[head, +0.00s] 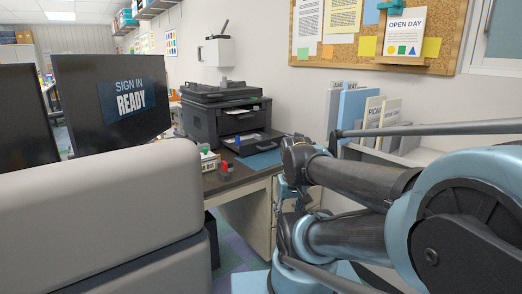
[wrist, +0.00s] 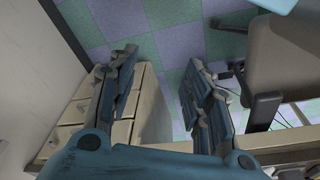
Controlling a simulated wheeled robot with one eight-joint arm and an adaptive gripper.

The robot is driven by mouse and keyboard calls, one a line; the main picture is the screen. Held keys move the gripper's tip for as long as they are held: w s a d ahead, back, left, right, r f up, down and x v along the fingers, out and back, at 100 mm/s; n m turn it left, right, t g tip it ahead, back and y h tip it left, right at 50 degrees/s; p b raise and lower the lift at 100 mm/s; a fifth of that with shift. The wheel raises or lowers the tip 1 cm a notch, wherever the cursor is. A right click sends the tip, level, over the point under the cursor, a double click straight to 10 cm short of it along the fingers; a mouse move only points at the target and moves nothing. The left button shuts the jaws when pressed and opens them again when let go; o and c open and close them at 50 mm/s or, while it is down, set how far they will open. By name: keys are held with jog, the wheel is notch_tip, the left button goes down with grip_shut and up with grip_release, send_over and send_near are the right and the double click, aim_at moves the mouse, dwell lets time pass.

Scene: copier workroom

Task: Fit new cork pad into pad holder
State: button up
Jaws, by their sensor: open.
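My gripper (wrist: 161,60) is open in the wrist view, with its two blue-grey fingers wide apart and nothing between them. Below it are the checkered floor and a beige drawer unit. In the head view my dark and light-blue arm fills the right side and hides part of the desk and drawers. I cannot pick out a new cork pad or a pad holder for certain in either view. A small red item (head: 226,168) and a small labelled box (head: 208,160) stand on the desk, too small to identify.
A black printer (head: 220,113) and a blue mat (head: 262,159) are on the desk. A large grey panel (head: 100,220) blocks the front left. A chair (wrist: 275,55) stands at the right in the wrist view. A cork board (head: 345,52) hangs on the wall above upright books (head: 365,115).

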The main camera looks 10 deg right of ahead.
jog(key=shift+c, duration=0.5)
jog(key=shift+s+r, duration=0.2)
jog(key=shift+s, duration=0.05)
jog(key=shift+c, duration=1.2)
notch_tip(320, 180, up, 18)
jog(key=n+t+y, duration=0.2)
jog(key=n, duration=0.4)
send_over(218, 155)
jog(key=s+d, duration=0.3)
jog(key=s, duration=0.2)
jog(key=x, duration=1.7)
jog(key=shift+s+a, duration=0.2)
jog(key=shift+a, duration=0.05)
jog(key=c, duration=0.5)
